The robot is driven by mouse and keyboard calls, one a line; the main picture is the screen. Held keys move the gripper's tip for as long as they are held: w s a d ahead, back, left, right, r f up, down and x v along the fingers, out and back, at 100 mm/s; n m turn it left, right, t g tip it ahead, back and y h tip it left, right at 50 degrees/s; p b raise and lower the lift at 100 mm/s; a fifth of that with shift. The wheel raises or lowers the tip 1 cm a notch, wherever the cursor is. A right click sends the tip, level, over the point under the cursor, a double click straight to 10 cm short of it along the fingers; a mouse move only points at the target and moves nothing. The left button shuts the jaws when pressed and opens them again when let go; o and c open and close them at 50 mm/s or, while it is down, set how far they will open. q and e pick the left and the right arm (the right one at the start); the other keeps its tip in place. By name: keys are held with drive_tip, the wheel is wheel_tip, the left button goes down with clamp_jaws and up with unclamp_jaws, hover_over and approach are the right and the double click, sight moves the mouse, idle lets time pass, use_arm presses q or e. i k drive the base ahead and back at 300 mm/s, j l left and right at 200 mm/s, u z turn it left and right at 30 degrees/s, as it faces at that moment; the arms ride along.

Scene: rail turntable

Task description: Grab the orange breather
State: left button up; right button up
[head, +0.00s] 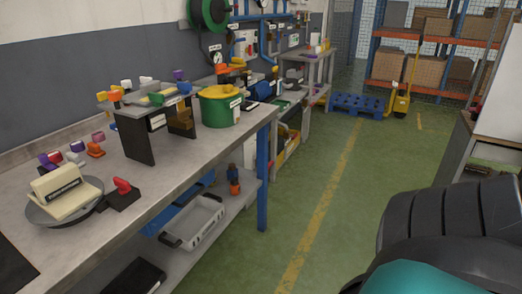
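A small orange part (96,150) with a knob-like top stands on the grey workbench (150,190), near the wall and left of the black riser. It looks like the orange breather, but I cannot be sure. Several similar parts in purple, white, pink and red stand close by, including a purple one (55,157) and a pink one (77,146). Neither of my grippers is in view.
A cream block on a round grey turntable (62,213) and a red-handled black block (123,192) lie at the near bench. A green pot with a yellow lid (219,106) stands right of the riser (133,140). Open green floor (350,200) lies right of the bench.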

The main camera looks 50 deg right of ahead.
sight(234, 190)
drive_tip(key=z, duration=1.45)
drive_tip(key=i+l+u, duration=0.1)
drive_tip(key=u, duration=1)
drive_tip(key=i+l+u, duration=0.15)
drive_tip(key=l+u, duration=0.15)
drive_tip(key=i+l+u, duration=0.1)
drive_tip(key=l+u, duration=0.25)
drive_tip(key=l, duration=0.2)
drive_tip(key=l+u, duration=0.25)
drive_tip(key=l, duration=0.65)
drive_tip(key=l+u, duration=0.3)
drive_tip(key=l, duration=2.45)
